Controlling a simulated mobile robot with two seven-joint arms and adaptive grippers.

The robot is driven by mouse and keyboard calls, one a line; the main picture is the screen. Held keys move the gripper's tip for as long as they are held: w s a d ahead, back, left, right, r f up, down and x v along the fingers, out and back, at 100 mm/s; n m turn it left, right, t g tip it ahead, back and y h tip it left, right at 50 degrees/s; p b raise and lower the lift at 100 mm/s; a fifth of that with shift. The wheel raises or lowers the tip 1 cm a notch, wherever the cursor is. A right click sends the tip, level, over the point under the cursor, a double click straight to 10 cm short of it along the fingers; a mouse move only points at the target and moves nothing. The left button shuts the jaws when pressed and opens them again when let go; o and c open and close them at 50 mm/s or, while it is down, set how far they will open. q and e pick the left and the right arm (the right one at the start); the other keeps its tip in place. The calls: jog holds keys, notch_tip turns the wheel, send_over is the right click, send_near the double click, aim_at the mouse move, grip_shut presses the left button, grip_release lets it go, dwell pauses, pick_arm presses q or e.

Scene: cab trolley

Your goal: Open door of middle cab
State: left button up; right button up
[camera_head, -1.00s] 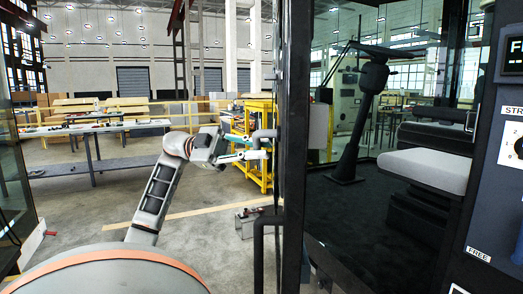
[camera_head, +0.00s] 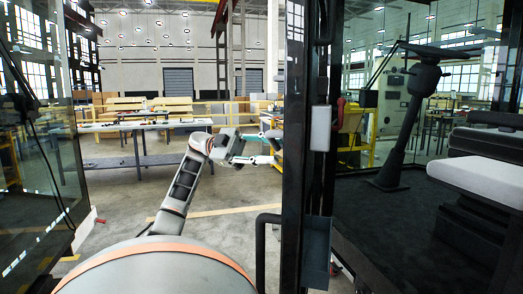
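The cab (camera_head: 390,215) fills the right side, with a seat and a steering column inside. A dark upright door edge (camera_head: 293,150) stands at its left, and a black bent bar (camera_head: 262,235) sticks out from it low down. My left gripper (camera_head: 275,148) is just left of this edge at mid height. I cannot tell whether a fingertip touches the door edge. A light grey block (camera_head: 320,128) sits on the dark post right of the edge. My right gripper is not in view.
A glass-sided cab (camera_head: 45,150) stands at the left edge. A long table (camera_head: 140,125) with items and yellow racks (camera_head: 355,135) stand behind. The floor (camera_head: 200,240) between the cabs is open.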

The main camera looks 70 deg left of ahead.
pick_arm(q)
jog(key=s+a+p, duration=0.1)
jog(key=s+a, duration=0.6)
jog(key=s, duration=0.2)
jog(key=shift+s+f, duration=0.2)
jog(key=shift+s, duration=0.1)
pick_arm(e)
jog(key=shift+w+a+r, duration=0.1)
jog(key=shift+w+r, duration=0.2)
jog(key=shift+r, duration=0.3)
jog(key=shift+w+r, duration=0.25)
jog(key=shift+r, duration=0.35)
pick_arm(q)
jog(key=shift+p, duration=0.8)
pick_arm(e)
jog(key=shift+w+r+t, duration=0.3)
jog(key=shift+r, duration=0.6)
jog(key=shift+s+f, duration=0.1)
